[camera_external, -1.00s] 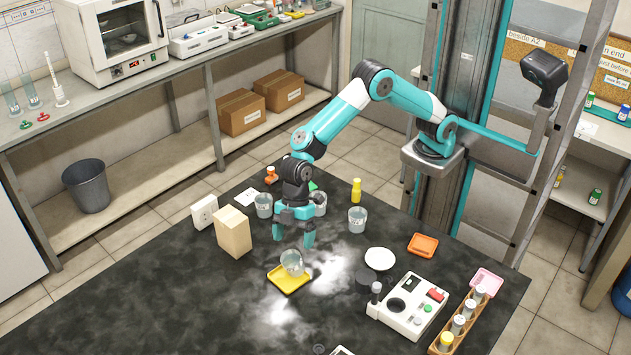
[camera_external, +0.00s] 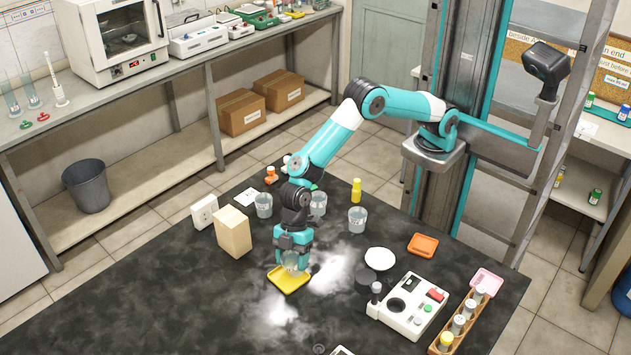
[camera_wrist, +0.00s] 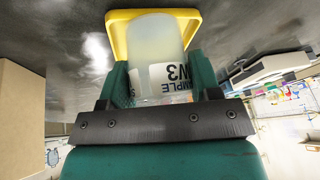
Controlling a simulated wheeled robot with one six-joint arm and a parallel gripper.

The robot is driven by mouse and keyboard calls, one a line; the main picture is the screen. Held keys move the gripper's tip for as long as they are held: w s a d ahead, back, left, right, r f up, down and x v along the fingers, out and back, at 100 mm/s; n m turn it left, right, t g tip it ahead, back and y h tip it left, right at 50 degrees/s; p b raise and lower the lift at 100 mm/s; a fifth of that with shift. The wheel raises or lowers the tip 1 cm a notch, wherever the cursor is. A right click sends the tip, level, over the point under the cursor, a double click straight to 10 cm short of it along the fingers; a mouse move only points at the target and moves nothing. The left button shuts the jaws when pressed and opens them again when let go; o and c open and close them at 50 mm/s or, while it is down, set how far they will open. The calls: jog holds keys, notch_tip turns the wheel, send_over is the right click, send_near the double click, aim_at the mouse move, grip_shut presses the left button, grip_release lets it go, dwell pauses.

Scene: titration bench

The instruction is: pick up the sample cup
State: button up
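The sample cup, a translucent cup with a white label reading "SAMPLE" and "W3", stands on a yellow tray (camera_external: 289,281) on the dark bench. In the wrist view the cup (camera_wrist: 155,45) sits between the two teal fingers of my gripper (camera_wrist: 160,80), over the yellow tray (camera_wrist: 118,28). In the external view my gripper (camera_external: 293,262) is down around the cup and partly hides it. The fingers are spread to about the cup's width, one on each side; a firm grip on it does not show.
Several similar cups stand behind, including one (camera_external: 357,218) to the right and one (camera_external: 264,205) to the left. A tan box (camera_external: 232,232) stands left of my gripper. A white instrument (camera_external: 407,305) and a wooden vial rack (camera_external: 460,325) are at right. The left front bench is clear.

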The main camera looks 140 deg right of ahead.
jog(key=c, duration=0.3)
jog(key=shift+r, duration=0.2)
notch_tip(320, 180, up, 18)
jog(key=b, duration=0.2)
jog(key=n+t+y, duration=0.2)
jog(key=n, duration=0.3)
send_near(289, 273)
jog(key=x, duration=0.4)
jog(key=w+r+x, duration=0.1)
jog(key=x, duration=0.2)
jog(key=shift+a+f, duration=0.1)
jog(key=shift+a, duration=0.25)
